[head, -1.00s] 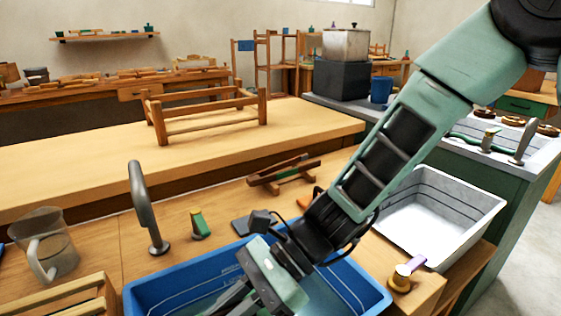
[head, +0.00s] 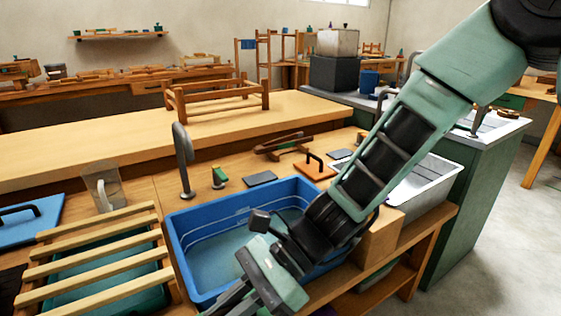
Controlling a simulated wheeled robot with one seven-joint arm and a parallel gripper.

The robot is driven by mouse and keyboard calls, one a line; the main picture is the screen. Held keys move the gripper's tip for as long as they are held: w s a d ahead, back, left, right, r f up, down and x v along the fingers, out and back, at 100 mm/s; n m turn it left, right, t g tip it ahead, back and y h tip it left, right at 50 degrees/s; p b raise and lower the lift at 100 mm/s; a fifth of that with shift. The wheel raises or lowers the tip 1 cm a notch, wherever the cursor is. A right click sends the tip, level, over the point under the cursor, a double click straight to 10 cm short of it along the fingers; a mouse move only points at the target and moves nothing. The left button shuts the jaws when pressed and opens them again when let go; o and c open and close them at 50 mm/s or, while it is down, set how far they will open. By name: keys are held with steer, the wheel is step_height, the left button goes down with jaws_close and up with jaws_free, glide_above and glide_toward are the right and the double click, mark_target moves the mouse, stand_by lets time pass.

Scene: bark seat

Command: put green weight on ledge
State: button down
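A small weight with a green side (head: 218,177) stands upright on the wooden bench, just behind the blue tub and right of a grey curved tap. My gripper (head: 232,300) hangs low over the front of the blue tub (head: 178,262), well apart from the weight. Its fingers point down left and run toward the frame's bottom edge, so their opening is unclear. A raised wooden ledge (head: 90,160) runs along the back of the bench. A wall shelf (head: 120,37) with small items is far behind.
A slatted wooden rack (head: 95,250) over a teal tub is at left, beside a clear jug (head: 103,188). The tap (head: 184,160) stands left of the weight. A grey slab (head: 260,178) and an orange handled block (head: 315,168) lie to its right.

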steer(key=shift+s+d, duration=0.2)
steer(key=shift+d, duration=0.05)
steer(key=w+d+f+m+t, duration=0.45)
steer(key=w+d, duration=0.25)
steer(key=d, duration=0.6)
steer(key=w+d+f+m+t, duration=0.3)
steer(key=w+d+m+t, duration=0.3)
steer(key=d, duration=0.7)
steer(key=w+d+f+m+t, duration=0.35)
steer(key=w+d, duration=0.45)
steer(key=d, duration=0.6)
step_height(320, 180, down, 6)
steer(key=b, duration=0.6)
step_height(320, 180, up, 12)
steer(key=p, duration=1.8)
steer(key=shift+s+a+p, duration=0.2)
steer(key=shift+a+p, duration=0.15)
steer(key=shift+p, duration=0.05)
